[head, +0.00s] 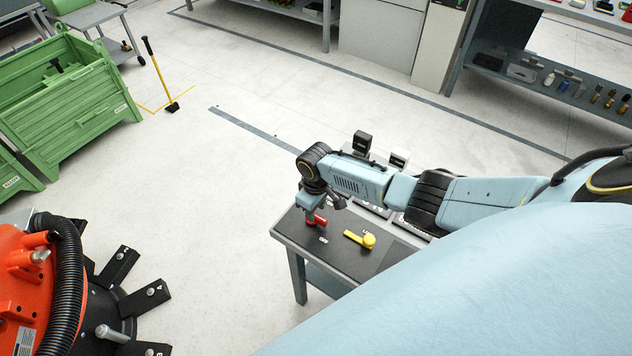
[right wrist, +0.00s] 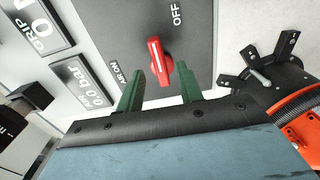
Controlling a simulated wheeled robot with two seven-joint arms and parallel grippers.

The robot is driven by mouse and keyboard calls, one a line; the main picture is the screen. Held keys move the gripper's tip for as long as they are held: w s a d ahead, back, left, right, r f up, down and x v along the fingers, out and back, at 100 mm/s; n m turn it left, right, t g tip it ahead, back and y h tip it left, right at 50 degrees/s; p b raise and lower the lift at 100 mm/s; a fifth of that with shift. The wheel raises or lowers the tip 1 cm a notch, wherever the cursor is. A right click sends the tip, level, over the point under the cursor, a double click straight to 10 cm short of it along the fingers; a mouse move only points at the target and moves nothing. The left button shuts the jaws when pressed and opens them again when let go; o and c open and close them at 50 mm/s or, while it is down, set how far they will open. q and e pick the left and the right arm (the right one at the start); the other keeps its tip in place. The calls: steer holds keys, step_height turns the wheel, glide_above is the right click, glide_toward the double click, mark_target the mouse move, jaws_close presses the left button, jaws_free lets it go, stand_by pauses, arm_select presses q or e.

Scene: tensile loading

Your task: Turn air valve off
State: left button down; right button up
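The red air valve knob (right wrist: 157,62) stands on the dark panel in the right wrist view, with a white mark on its upper part. "AIR ON" is printed to its lower left and "OFF" to its upper right. My right gripper (right wrist: 160,86) is open, its green fingers on either side of the knob's lower end with gaps showing. I cannot tell whether they touch it. In the head view my right gripper (head: 311,208) is over the table beside the red knob (head: 319,221), partly hiding it. My left gripper is not in view.
A yellow lever (head: 361,239) lies right of the red knob on the dark tabletop (head: 335,259). A display reading 0.0 bar (right wrist: 86,86) is left of the valve. An orange machine (head: 25,285) stands at lower left. Green crates (head: 70,95) stand farther back; the middle floor is clear.

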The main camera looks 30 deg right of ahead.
mark_target(316, 215)
step_height(316, 215, up, 11)
steer(key=p, duration=0.1)
steer(key=shift+p, duration=0.3)
